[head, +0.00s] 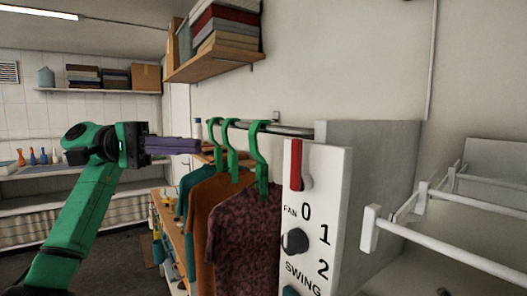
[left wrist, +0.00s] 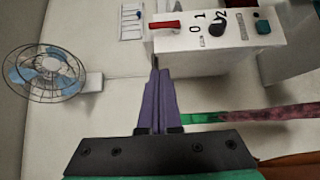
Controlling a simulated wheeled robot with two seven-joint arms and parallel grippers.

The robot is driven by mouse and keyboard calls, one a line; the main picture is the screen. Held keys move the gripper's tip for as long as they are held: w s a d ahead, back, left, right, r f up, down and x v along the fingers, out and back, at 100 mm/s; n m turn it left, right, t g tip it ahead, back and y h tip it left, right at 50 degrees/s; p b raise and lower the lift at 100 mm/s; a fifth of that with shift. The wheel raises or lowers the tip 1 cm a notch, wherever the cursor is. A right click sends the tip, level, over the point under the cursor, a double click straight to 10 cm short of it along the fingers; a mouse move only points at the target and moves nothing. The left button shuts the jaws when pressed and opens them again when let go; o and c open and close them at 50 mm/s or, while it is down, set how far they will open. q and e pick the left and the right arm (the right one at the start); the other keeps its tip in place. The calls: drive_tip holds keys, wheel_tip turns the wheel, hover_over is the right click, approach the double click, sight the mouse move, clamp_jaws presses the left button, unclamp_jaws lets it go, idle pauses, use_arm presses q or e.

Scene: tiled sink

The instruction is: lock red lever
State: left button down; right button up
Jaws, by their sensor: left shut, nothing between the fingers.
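The red lever (head: 296,165) stands upright on the front of a white control box (head: 327,220), at its top left, in the head view. It also shows in the left wrist view as a red bar (left wrist: 165,24) on the box's near end. My left gripper (head: 199,146) is shut and empty, its purple fingers pointing right, left of the box and apart from the lever. In the left wrist view its fingertips (left wrist: 155,72) are together below the lever in the picture. My right gripper is not in view.
Several shirts (head: 225,215) on green hangers hang from a rail left of the box. A black knob (head: 294,241) sits below the lever. A white rack (head: 440,235) is at right. A wall fan (left wrist: 45,73) shows in the left wrist view. A shelf (head: 215,62) is above.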

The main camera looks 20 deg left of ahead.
use_arm(q)
drive_tip(key=p, duration=0.2)
approach(301, 166)
drive_tip(key=w+r, duration=0.2)
drive_tip(key=w, duration=0.3)
drive_tip(key=d, duration=0.1)
drive_tip(key=s+d+p, duration=0.1)
drive_tip(key=d, duration=0.1)
drive_tip(key=s+d, duration=0.1)
drive_tip(key=shift+d+f+p, duration=0.2)
drive_tip(key=shift+d+p, duration=0.15)
drive_tip(key=shift+d, duration=0.05)
drive_tip(key=shift+s+d, duration=0.4)
drive_tip(key=shift+d, duration=0.05)
drive_tip(key=shift+a, duration=0.1)
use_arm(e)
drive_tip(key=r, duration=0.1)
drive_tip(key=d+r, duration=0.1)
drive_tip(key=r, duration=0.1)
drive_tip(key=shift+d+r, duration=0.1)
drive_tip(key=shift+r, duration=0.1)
use_arm(q)
drive_tip(key=shift+w+a+f, duration=0.1)
drive_tip(key=shift+w, duration=0.05)
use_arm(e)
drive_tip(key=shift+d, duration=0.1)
